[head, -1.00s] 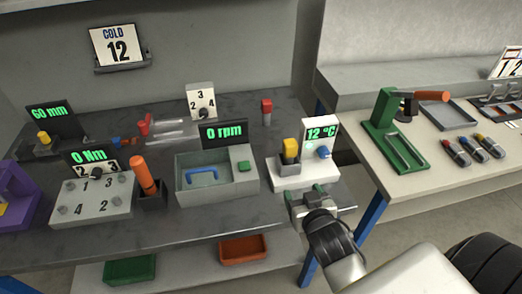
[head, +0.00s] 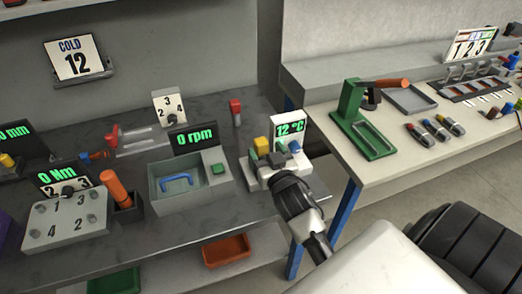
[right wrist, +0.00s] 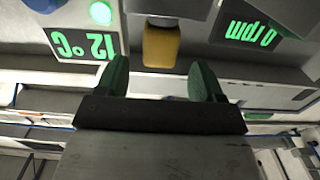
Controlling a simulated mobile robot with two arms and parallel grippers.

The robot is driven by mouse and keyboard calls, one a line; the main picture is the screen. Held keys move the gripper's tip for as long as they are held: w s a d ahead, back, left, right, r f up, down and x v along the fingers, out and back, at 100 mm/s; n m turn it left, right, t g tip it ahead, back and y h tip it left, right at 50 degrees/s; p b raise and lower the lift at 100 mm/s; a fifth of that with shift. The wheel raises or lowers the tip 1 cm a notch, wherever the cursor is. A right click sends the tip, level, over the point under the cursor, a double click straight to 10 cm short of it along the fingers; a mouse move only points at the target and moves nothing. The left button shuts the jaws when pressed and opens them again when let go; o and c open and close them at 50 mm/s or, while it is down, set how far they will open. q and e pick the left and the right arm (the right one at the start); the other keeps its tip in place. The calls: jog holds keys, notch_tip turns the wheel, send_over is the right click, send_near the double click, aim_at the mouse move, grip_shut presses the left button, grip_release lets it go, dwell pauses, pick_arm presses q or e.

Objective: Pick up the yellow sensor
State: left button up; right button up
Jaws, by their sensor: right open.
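The yellow sensor (head: 261,149) stands in a holder on the white station (head: 256,184) with the 12 °C display. In the right wrist view the yellow sensor (right wrist: 160,46) appears upside down, ahead of my gripper and lined up with the gap between the fingers. My right gripper (head: 280,163) is open and empty, just in front of the station, and covers part of it in the head view. In the right wrist view its two dark green fingers (right wrist: 157,65) are spread wide. I cannot tell whether they touch anything. My left gripper is not in view.
The blue knob (head: 294,146) and the 12 °C display (head: 290,128) are close beside the sensor. The grey bath (head: 192,186) with the 0 rpm display stands to the left. A red-topped post (head: 235,106) is behind. A second table with a green press (head: 352,110) is at right.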

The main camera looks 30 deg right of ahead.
aim_at(264, 146)
jog(key=x, duration=0.4)
jog(key=shift+w+p, duration=0.2)
jog(key=shift+p, duration=0.1)
jog(key=shift+s, duration=0.1)
jog(key=shift+c, duration=0.5)
jog(key=c, duration=0.9)
